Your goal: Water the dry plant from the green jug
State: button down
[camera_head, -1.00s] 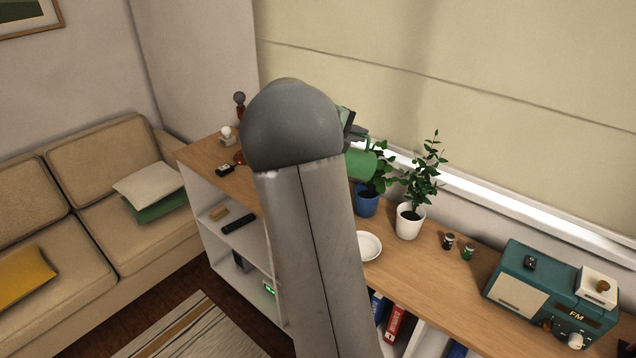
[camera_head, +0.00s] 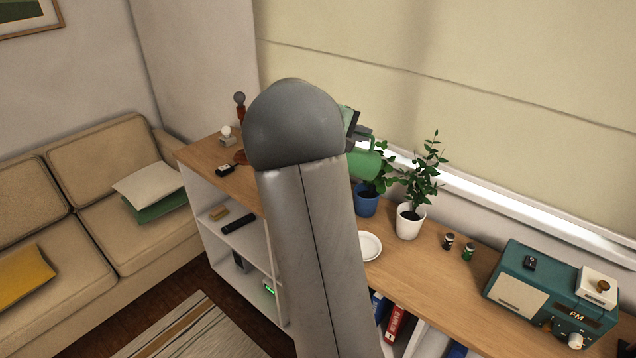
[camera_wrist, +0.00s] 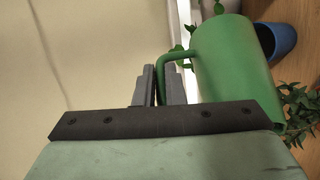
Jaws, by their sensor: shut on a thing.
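The green jug (camera_head: 364,165) hangs above the shelf top, partly hidden behind my arm, and looks tilted. My gripper (camera_wrist: 157,88) is shut on the handle of the green jug (camera_wrist: 235,70) in the wrist view. A leafy plant in a blue pot (camera_head: 367,206) stands right below and behind the jug; the blue pot also shows in the wrist view (camera_wrist: 283,40). A taller leafy plant in a white pot (camera_head: 408,226) stands to its right. Both plants look green here, so I cannot tell which is dry. No water is visible.
A white saucer (camera_head: 370,247) lies in front of the pots on the wooden shelf top (camera_head: 430,275). Two small jars (camera_head: 458,247) and a teal radio (camera_head: 545,295) stand to the right. The window blind (camera_head: 480,80) is close behind the plants. A small lamp (camera_head: 227,135) stands left.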

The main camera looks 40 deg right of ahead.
aim_at(373, 155)
jog(key=s+d+f+y+p, duration=0.1)
jog(key=d+f+m+t+y, duration=0.1)
jog(key=f+y, duration=0.1)
jog(key=shift+s+d+p, duration=0.3)
jog(key=shift+s+p, duration=0.1)
jog(key=shift+a+f+t, duration=0.1)
jog(key=shift+t, duration=0.2)
jog(key=shift+d+f+m+y+p, duration=0.25)
jog(key=shift+f+m+y+p, duration=0.05)
jog(key=shift+f+y+p, duration=0.2)
jog(key=shift+a, duration=0.1)
jog(key=shift+s, duration=0.1)
dwell(0.7)
